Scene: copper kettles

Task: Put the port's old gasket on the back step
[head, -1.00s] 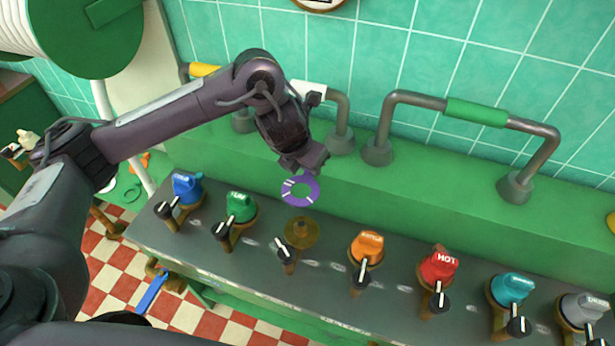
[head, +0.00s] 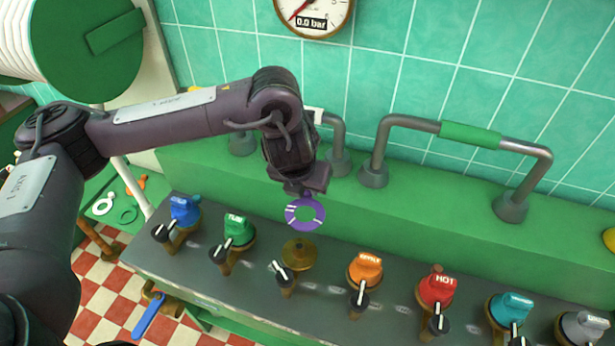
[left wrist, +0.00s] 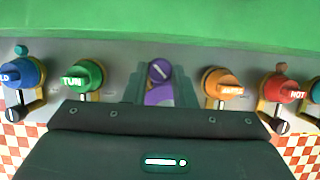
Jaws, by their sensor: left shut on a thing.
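The purple ring gasket (head: 319,213) has white marks. It hangs from the fingertips of my left gripper (head: 303,190), which is shut on its upper edge. Gripper and gasket are above the bare brass port (head: 298,254), apart from it, in front of the green back step (head: 440,202). In the left wrist view purple of the gasket (left wrist: 152,97) shows between the fingers; the rest of it is hidden. The step runs behind the grey counter and carries the pipes. My right gripper is not in view.
Capped ports flank the bare one: green (head: 238,229) at left, orange (head: 365,268) at right, with black-knobbed levers in front. A bent pipe with a green sleeve (head: 470,134) rises from the step. A white ring (head: 103,204) and a green ring (head: 128,214) lie at far left.

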